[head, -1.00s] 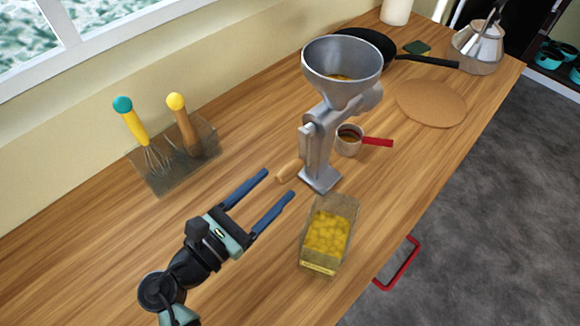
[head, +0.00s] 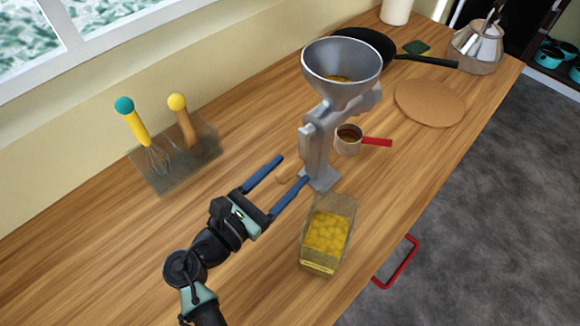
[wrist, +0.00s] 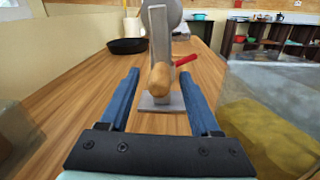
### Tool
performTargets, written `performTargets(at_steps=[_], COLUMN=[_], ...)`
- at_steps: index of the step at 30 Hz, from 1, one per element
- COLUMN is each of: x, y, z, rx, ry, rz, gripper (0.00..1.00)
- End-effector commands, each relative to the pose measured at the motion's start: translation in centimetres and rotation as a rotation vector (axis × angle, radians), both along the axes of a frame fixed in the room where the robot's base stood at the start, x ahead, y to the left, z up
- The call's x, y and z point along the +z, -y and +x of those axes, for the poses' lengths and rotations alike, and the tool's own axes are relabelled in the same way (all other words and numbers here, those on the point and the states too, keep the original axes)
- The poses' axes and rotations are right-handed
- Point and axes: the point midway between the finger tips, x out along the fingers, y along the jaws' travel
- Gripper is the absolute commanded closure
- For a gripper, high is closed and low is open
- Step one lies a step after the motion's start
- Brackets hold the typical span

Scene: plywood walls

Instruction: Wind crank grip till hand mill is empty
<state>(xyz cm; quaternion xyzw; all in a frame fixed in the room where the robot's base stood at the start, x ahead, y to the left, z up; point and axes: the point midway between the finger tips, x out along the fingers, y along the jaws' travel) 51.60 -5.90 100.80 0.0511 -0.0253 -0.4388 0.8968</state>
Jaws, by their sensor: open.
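The grey metal hand mill (head: 318,150) stands upright on the wooden counter, with a wide hopper (head: 342,72) on top. The wooden crank grip (head: 287,174) sits low at the mill's near side; in the wrist view the grip (wrist: 160,78) points toward the camera. My gripper (head: 293,169) is open, its two blue fingers on either side of the grip. In the wrist view the gripper (wrist: 160,88) shows a gap between each finger and the grip. The grip's near end is not held.
A clear box of yellow pieces (head: 328,235) stands close to the right of my gripper. A cup with a red handle (head: 349,139) is behind the mill. A utensil holder (head: 175,160) stands left. A cork mat (head: 430,102), black pan (head: 365,47) and kettle (head: 477,48) lie farther back.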

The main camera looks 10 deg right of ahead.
Motion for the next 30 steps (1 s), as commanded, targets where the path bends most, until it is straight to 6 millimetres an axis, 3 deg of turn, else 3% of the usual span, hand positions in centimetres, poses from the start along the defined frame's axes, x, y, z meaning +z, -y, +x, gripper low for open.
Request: performTargets(at_steps=[30], x=[0.0], y=[3.3], z=[2.5], rx=[-0.001], ry=[-0.001], rz=[0.0], gripper=[0.36])
